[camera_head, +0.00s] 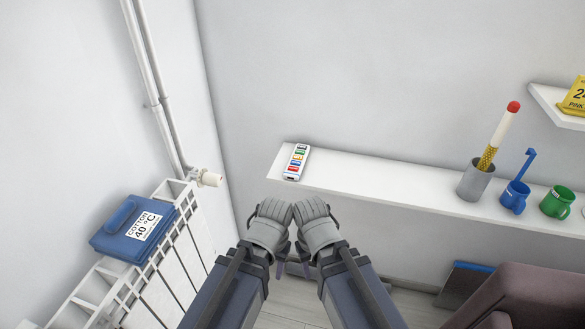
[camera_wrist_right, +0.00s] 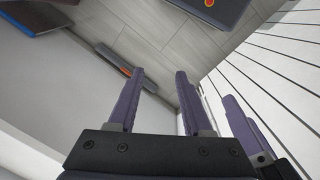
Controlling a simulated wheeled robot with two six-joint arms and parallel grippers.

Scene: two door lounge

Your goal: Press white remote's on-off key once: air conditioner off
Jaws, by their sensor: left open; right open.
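A white remote (camera_head: 296,162) with several coloured keys lies on the left end of the white wall shelf (camera_head: 370,176). Its key labels are too small to read. My left gripper (camera_head: 279,269) and right gripper (camera_head: 307,267) hang side by side in front of the shelf, below the remote in the head view, both apart from it. The right gripper's two purple fingers are spread and empty in the right wrist view (camera_wrist_right: 159,76). The left gripper's fingers are mostly hidden in the head view. No air conditioner is in view.
A brown seat (camera_head: 525,295) is at lower right.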

